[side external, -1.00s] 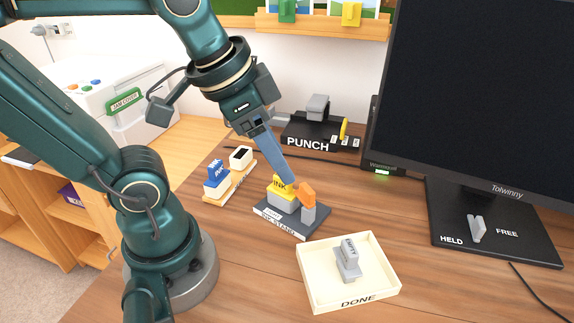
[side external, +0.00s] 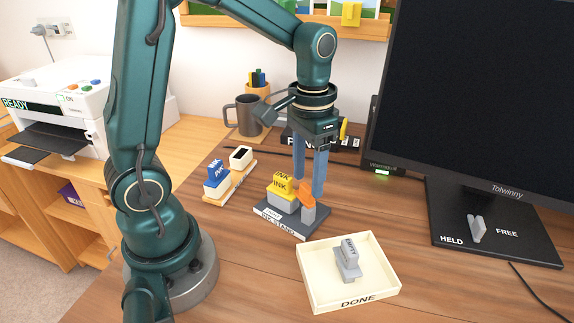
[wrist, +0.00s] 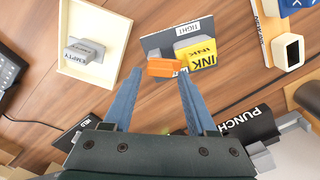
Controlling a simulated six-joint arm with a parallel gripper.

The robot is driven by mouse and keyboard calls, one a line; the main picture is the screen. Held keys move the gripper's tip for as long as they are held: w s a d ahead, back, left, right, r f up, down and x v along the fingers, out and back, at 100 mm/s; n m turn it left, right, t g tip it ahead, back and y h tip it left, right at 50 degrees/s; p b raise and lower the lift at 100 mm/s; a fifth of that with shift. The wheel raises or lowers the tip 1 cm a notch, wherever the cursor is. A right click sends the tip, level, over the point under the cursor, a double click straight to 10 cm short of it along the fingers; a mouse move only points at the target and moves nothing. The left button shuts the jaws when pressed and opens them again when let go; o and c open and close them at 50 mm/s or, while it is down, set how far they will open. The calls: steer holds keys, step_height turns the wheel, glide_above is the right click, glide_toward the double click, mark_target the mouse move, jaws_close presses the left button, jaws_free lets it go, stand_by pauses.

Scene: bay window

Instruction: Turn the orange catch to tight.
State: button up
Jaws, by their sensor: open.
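The orange catch (side external: 307,193) sits on a grey post on the dark ink stand (side external: 281,228), beside the yellow ink block (side external: 284,186). In the wrist view the catch (wrist: 164,67) lies crosswise at the fingertips, near the yellow block (wrist: 200,55). A label reading TIGHT (wrist: 183,29) is on the stand beyond it. My gripper (side external: 308,190) points down at the catch, fingers open on either side of it. In the wrist view my gripper (wrist: 160,75) has its tips apart; whether they touch the catch I cannot tell.
The monitor base (side external: 500,255) is at the right. A mug (side external: 243,115) and the black PUNCH unit (side external: 345,143) are behind.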

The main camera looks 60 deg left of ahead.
mark_target(306, 188)
steer(key=shift+f, duration=1.1)
jaws_close()
steer(key=shift+s+n, duration=0.15)
steer(key=shift+n, duration=2.25)
jaws_free()
steer(key=shift+r, duration=2.65)
